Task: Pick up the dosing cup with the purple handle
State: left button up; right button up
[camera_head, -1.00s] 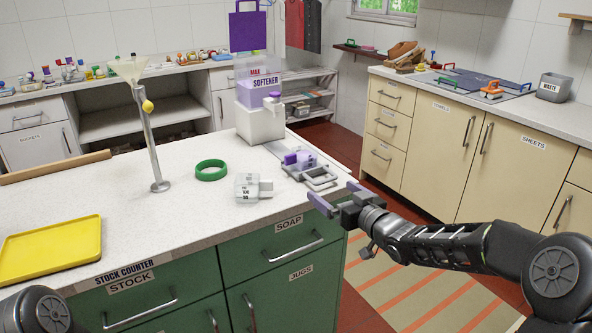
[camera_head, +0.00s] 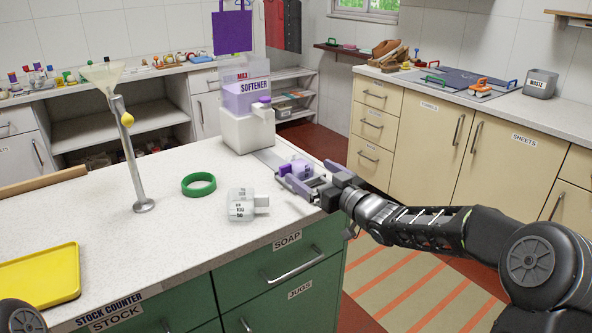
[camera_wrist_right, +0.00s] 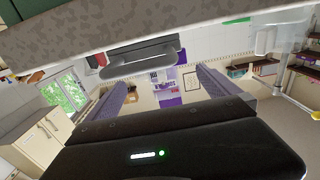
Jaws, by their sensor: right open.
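The dosing cup with the purple handle (camera_head: 299,168) stands near the right end of the white counter, in front of the softener dispenser. My right gripper (camera_head: 312,177) is open, with its purple-tipped fingers pointing left at the cup. The near finger overlaps the cup's near side in the head view. I cannot tell whether it touches. In the right wrist view the two purple fingers (camera_wrist_right: 162,88) are wide apart. A purple and white patch with dark marks (camera_wrist_right: 163,76) shows between them; I cannot tell what it is. My left gripper is out of view.
A clear cup with a pale handle (camera_head: 241,204) stands left of my right gripper. A green ring (camera_head: 198,184), a steel funnel stand (camera_head: 136,165) and a yellow tray (camera_head: 40,277) are farther left. The softener dispenser (camera_head: 247,130) stands behind. The counter's front middle is clear.

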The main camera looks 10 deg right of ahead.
aim_at(301, 167)
jog(key=shift+x, duration=1.15)
jog(key=shift+p+x, duration=0.35)
jog(key=shift+x, duration=2.3)
jog(key=shift+s+a+f, duration=0.1)
jog(key=c, duration=1.3)
jog(key=shift+o, duration=0.2)
notch_tip(301, 167, up, 10)
jog(key=p, duration=0.2)
